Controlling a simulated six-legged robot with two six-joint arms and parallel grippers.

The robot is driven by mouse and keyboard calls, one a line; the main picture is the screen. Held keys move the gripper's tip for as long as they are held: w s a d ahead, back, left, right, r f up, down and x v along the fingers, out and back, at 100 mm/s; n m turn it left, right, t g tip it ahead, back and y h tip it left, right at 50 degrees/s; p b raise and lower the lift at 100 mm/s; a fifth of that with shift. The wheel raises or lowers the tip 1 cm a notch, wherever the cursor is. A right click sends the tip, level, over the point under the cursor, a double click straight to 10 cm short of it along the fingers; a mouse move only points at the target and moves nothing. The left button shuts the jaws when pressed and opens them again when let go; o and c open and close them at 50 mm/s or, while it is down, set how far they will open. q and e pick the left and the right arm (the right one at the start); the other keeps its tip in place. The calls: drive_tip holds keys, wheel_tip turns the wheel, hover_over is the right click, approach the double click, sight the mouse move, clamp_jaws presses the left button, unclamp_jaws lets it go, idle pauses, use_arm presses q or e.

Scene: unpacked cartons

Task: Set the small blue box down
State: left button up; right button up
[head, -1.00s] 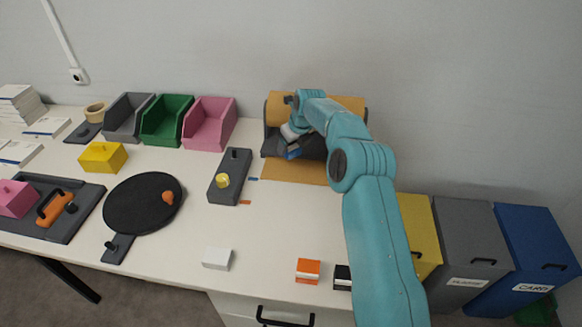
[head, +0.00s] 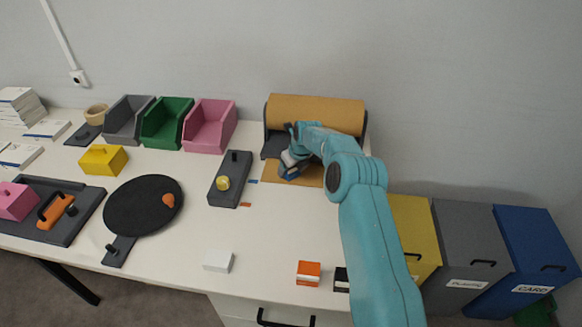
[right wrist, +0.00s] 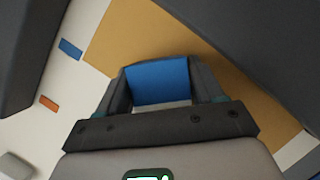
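The small blue box (right wrist: 158,82) sits between the two fingers of my right gripper (right wrist: 160,92) in the right wrist view, with both fingers against its sides. In the head view my right gripper (head: 291,164) is low at the left part of the brown paper sheet (head: 312,179), in front of the paper roll. The box shows only as a small blue patch (head: 290,173) there, mostly hidden by the gripper. I cannot tell whether it touches the paper. The sheet also shows in the right wrist view (right wrist: 120,38). My left gripper is not in view.
The brown paper roll (head: 316,112) stands behind. A grey block with a yellow knob (head: 229,180) lies to the left, past blue (head: 253,181) and orange (head: 246,205) strips. White (head: 218,261) and orange (head: 308,273) boxes lie near the front edge. The middle table is clear.

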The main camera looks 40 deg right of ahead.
drive_tip(key=shift+o, duration=1.3)
drive_tip(key=shift+r, duration=0.15)
drive_tip(key=shift+r+p, duration=0.25)
drive_tip(key=shift+p, duration=0.05)
drive_tip(key=b+v, duration=0.1)
drive_tip(key=v, duration=1)
drive_tip(key=shift+s+r+b, duration=0.25)
drive_tip(key=shift+r+b, duration=0.05)
